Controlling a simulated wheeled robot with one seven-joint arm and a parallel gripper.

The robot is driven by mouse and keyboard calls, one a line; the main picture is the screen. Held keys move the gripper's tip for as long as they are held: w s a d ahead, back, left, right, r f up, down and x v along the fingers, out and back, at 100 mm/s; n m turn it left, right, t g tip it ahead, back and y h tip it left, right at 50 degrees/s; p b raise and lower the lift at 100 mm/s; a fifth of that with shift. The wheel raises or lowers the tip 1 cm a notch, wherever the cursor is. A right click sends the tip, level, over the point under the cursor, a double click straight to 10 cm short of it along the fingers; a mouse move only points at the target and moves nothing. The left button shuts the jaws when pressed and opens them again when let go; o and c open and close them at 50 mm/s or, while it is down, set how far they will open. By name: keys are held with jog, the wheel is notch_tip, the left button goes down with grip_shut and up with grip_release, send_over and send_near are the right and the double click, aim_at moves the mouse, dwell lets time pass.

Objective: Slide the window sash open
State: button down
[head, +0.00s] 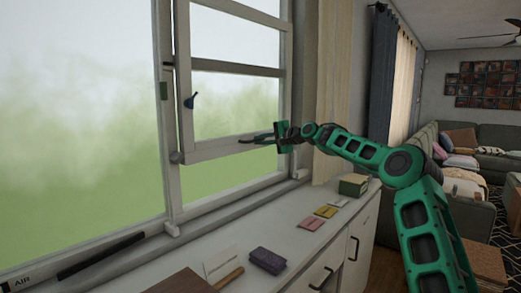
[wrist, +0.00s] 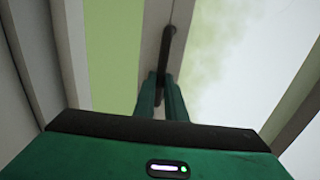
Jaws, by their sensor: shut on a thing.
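The white window sash (head: 215,149) stands with its bottom rail raised above the sill; green outdoors shows in the gap below it. A dark bar handle (head: 248,141) is on the bottom rail. My gripper (head: 277,133) is at the right part of this rail, shut on the handle. In the wrist view the dark handle (wrist: 168,45) runs up from between the two green fingers of my gripper (wrist: 160,88), against the pale rail. The fingers hide part of the handle.
A dark latch (head: 190,101) sits on the sash's left side. Below the window, a white cabinet (head: 317,232) carries a purple box (head: 268,260), colored cards (head: 312,222) and a green box (head: 353,185). A beige curtain (head: 332,90) hangs right of the window, near my arm.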

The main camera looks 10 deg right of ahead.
jog(key=shift+r, duration=0.1)
jog(key=c, duration=1.8)
grip_release()
jog(key=shift+w, duration=0.1)
jog(key=v, duration=1)
jog(key=shift+s+d, duration=0.2)
jog(key=shift+s, duration=0.05)
